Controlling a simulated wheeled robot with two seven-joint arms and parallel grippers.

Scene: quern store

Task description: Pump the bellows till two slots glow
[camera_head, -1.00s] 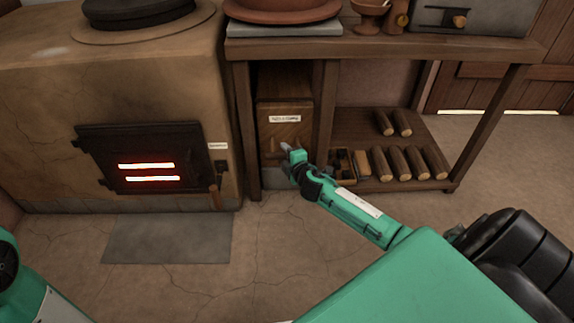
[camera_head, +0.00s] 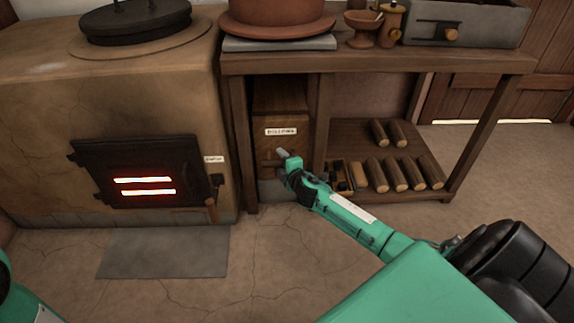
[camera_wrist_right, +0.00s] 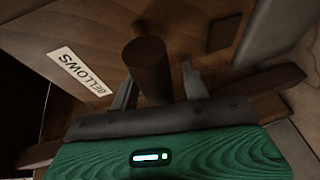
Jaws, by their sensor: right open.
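The bellows (camera_head: 281,110) is a wooden box with a paper label, under the table beside the stove. It also shows in the right wrist view with its BELLOWS label (camera_wrist_right: 80,72). My right gripper (camera_head: 282,154) is at its front, below the label. In the right wrist view the open fingers (camera_wrist_right: 160,88) stand on either side of a round wooden handle (camera_wrist_right: 148,62); whether they touch it I cannot tell. The stove door (camera_head: 98,165) has two slots (camera_head: 144,186), both glowing orange-white. My left gripper is out of view.
The table (camera_head: 375,65) carries a clay pot (camera_head: 275,15) and a grey box (camera_head: 480,25). Its lower shelf (camera_head: 345,135) holds several logs and a small tray with dark pieces. A table leg stands close to each side of the bellows. A grey mat (camera_head: 165,252) lies before the stove.

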